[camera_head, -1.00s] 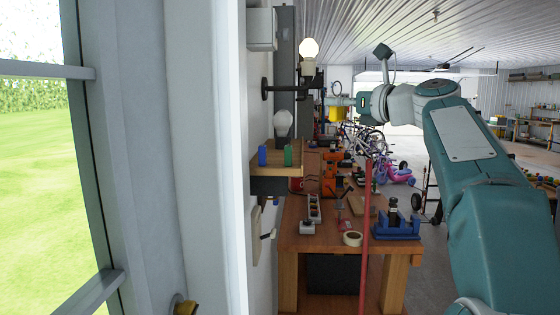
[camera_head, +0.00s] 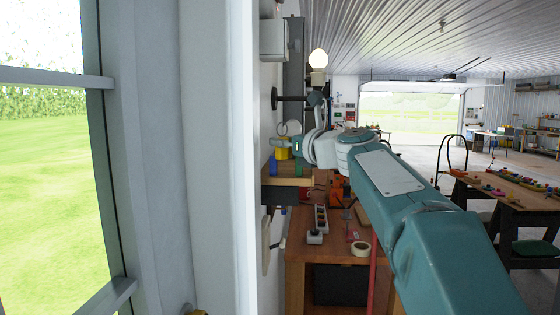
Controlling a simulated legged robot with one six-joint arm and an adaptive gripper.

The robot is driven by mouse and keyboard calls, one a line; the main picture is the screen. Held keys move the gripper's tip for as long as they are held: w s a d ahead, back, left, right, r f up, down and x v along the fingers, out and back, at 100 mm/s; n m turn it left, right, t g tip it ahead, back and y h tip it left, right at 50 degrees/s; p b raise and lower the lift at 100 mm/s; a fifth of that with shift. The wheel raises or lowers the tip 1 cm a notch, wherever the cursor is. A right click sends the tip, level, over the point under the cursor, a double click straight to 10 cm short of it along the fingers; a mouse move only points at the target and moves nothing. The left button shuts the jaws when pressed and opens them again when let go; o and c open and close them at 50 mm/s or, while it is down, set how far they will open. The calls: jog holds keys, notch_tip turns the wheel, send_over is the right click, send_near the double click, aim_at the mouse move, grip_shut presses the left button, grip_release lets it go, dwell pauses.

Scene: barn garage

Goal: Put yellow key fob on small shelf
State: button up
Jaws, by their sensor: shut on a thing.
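The yellow key fob (camera_head: 281,154) hangs with its ring up at my gripper (camera_head: 289,143), which is shut on it. The fob is just above the small wooden shelf (camera_head: 288,182) on the wall. From this angle I cannot tell whether the fob touches the shelf. A blue fob-like piece (camera_head: 272,166) stands at the shelf's left and a green one (camera_head: 299,168) at its right; the yellow fob shows between and above them. My gripper's fingers are small and partly hidden by the wrist.
A lit bulb lamp (camera_head: 318,60) on a wall bracket is above my wrist. A wooden workbench (camera_head: 335,247) with a power strip (camera_head: 320,218) and a tape roll (camera_head: 361,249) stands below the shelf.

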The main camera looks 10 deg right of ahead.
aim_at(273, 158)
jog(key=f, duration=0.2)
jog(key=a+f, duration=0.1)
jog(key=shift+w+f, duration=0.15)
jog(key=shift+w, duration=0.1)
jog(key=shift+d+f, duration=0.15)
jog(key=shift+f, duration=0.3)
jog(key=o, duration=0.7)
jog(key=shift+s, duration=0.1)
jog(key=v, duration=1.2)
